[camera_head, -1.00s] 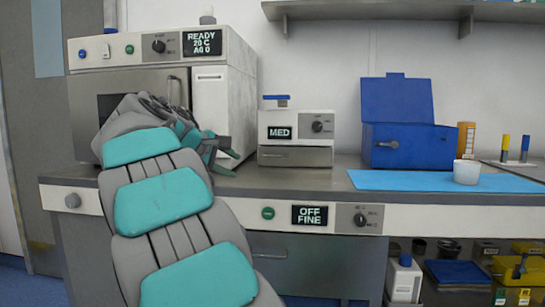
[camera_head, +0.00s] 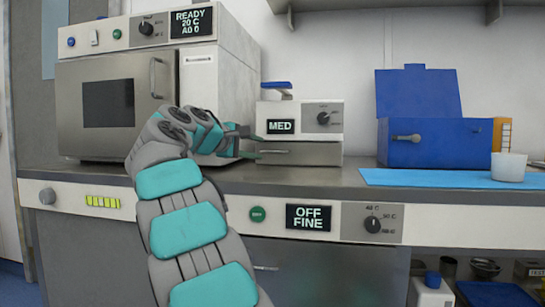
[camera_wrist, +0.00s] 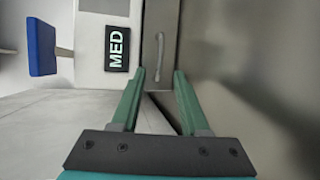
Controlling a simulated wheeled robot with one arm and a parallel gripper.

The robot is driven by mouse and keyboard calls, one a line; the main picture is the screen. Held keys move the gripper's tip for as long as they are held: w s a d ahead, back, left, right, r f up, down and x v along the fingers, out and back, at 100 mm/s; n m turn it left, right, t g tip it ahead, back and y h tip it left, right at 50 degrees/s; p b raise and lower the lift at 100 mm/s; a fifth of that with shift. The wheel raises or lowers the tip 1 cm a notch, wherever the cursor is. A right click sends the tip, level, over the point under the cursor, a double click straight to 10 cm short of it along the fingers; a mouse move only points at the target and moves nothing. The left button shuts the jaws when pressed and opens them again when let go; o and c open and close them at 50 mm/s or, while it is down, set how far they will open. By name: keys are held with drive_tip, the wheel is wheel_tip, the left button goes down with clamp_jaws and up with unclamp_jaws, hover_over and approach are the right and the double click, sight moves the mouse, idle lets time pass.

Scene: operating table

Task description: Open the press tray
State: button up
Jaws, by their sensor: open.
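The press is the small white unit (camera_head: 302,112) on the counter, with a "MED" display, a black dial and a blue-topped part (camera_head: 277,86) above. Its tray is the grey metal front (camera_head: 305,153) in the lower part, and it looks closed. In the wrist view the press appears turned sideways, and the tray front (camera_wrist: 168,20) carries a bar handle (camera_wrist: 159,55). My gripper (camera_wrist: 160,76) is open and empty, its two green fingers pointing at the handle, one to each side of its line. In the head view my gripper (camera_head: 250,143) is at the tray's left edge.
A large steel-doored oven (camera_head: 108,105) stands close on the left. A blue box (camera_head: 435,143) with a raised lid, a blue mat (camera_head: 410,178) and a white cup (camera_head: 508,167) are to the right. The counter front (camera_head: 320,180) before the press is clear.

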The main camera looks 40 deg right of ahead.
sight(273, 152)
drive_tip(key=x, duration=0.7)
drive_tip(key=shift+c, duration=0.4)
clamp_jaws()
drive_tip(key=shift+f, duration=0.1)
idle(0.8)
